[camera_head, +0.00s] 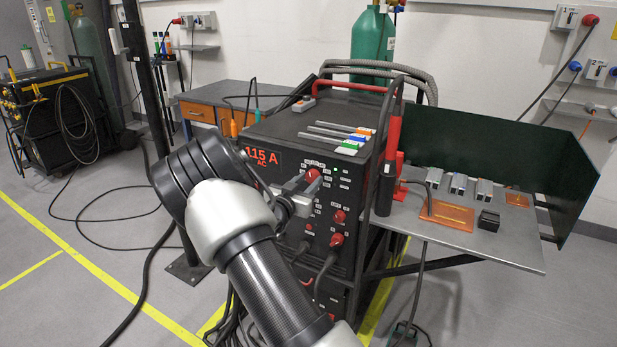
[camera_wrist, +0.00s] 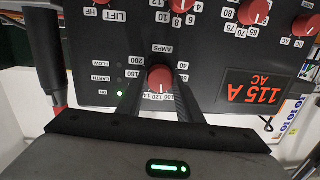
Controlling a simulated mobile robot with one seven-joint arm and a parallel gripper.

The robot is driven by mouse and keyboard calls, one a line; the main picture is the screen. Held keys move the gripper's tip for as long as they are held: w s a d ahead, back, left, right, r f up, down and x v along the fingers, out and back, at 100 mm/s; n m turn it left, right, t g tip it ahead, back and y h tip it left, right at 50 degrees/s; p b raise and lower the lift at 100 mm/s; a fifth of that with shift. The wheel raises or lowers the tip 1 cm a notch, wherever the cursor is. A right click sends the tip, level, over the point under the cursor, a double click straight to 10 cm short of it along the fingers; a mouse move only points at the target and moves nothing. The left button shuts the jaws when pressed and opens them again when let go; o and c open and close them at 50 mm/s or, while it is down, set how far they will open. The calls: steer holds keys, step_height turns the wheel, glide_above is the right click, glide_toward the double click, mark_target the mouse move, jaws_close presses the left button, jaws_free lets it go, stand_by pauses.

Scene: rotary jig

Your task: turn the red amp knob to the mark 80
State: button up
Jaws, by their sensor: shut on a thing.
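The red amp knob (camera_wrist: 160,77) sits on the welder's black front panel, in a ring of white numbers with the label AMPS beside it. My gripper (camera_wrist: 160,84) is shut on this knob, one dark finger on each side. In the head view the knob (camera_head: 312,175) is just above my gripper (camera_head: 306,184), partly hidden.
Other red knobs sit close by on the panel, one of them (camera_wrist: 253,12) near the display. Cables hang from the panel's lower part. A steel side table (camera_head: 500,251) with metal pieces and a dark green screen (camera_head: 500,150) stands to the right.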

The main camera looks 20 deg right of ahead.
steer(key=n+p, duration=0.3)
steer(key=n, duration=0.2)
steer(key=shift+a+r+g, duration=0.1)
steer(key=shift+g, duration=0.2)
steer(key=shift+n+g+p, duration=0.3)
steer(key=shift+n+p, duration=0.9)
steer(key=shift+n, duration=0.7)
steer(key=o, duration=1)
steer(key=shift+o, duration=0.2)
steer(key=v, duration=1.7)
steer(key=shift+a+f+p, duration=0.25)
steer(key=shift+f+p, duration=0.05)
steer(key=shift+p, duration=0.1)
